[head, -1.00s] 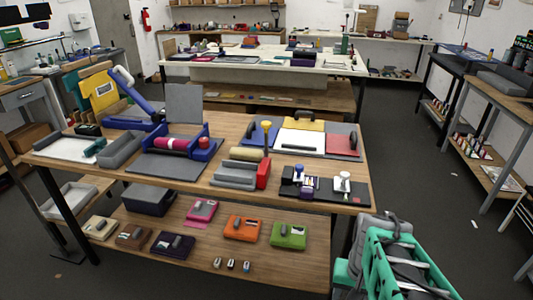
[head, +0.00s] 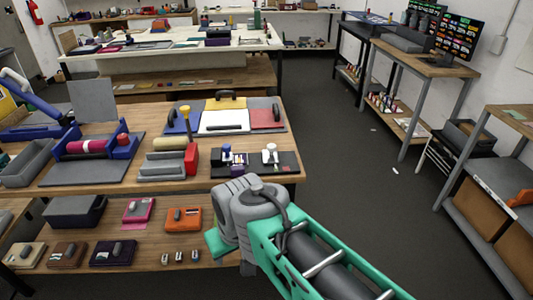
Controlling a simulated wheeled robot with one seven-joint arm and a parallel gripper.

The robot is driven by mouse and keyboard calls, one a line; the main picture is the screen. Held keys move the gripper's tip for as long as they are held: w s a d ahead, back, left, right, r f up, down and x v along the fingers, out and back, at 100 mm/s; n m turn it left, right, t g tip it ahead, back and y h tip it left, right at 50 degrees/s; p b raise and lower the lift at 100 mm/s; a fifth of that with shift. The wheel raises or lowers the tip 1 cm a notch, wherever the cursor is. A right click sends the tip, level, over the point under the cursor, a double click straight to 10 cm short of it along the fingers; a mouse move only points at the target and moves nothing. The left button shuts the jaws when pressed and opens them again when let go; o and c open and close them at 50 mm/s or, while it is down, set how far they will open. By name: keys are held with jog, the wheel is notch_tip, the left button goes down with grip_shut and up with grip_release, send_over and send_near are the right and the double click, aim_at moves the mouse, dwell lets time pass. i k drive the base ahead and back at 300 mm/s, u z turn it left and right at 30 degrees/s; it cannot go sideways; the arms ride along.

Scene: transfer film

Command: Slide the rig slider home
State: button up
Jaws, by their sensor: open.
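On the near bench's top (head: 215,177), a black mat (head: 289,163) at the right end bears a small purple-and-black device (head: 229,161) with a white and blue knob, and a white knobbed piece (head: 270,158). A blue frame (head: 124,140) with a pink roller (head: 88,147) stands further left on a grey board. I cannot tell which of these carries the rig slider; it is too small or not marked. My grey and green arm links cross the lower right of the view, beside the bench's front right corner. My gripper does not show.
A cream roll (head: 163,143) and a grey block with a red end (head: 191,159) stand left of the mat. Behind are yellow, white and red panels with a yellow-topped post (head: 186,122). Small cases fill the lower shelf. Open floor (head: 350,165) lies right of the bench.

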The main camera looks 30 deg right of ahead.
aim_at(270, 157)
jog(key=u, duration=1)
jog(key=k, duration=0.6)
jog(key=z, duration=0.7)
jog(key=i, duration=0.95)
